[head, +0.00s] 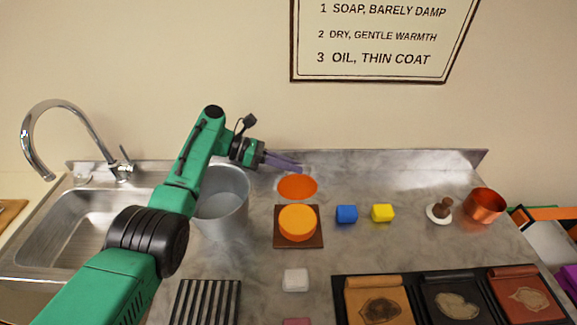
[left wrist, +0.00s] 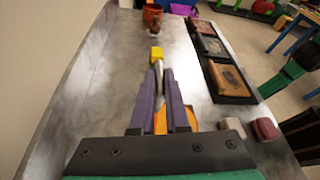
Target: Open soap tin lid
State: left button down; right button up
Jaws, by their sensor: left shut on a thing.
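The round soap tin (head: 298,223), orange with a lighter yellow-orange top, sits on a square brown board in the head view. A darker orange disc, seemingly its lid (head: 297,187), shows just behind it, apart from the tin. My left gripper (head: 298,167) reaches in from the left with purple fingers, its tips at the disc's far edge. In the left wrist view the fingers (left wrist: 158,80) are close together, with orange showing between and beside them. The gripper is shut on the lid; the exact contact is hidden. My right gripper is not in view.
A grey bucket (head: 222,200) stands left of the tin, under my arm. Blue (head: 346,214) and yellow (head: 382,213) blocks lie to the right, then a brown-knobbed tool (head: 441,208) and a copper pot (head: 485,205). A white block (head: 296,279) and a black tray (head: 338,301) are in front.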

pick_arm(q)
jog(key=shift+w+a+f, duration=0.1)
jog(key=shift+w+f, duration=0.2)
jog(key=shift+f, duration=0.05)
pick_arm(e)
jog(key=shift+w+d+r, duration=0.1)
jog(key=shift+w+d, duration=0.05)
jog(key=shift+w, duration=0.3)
pick_arm(q)
jog(key=c, duration=0.9)
grip_release()
jog(key=shift+w, duration=0.3)
jog(key=b+v, duration=0.3)
jog(key=v, duration=0.4)
jog(key=shift+a, duration=0.15)
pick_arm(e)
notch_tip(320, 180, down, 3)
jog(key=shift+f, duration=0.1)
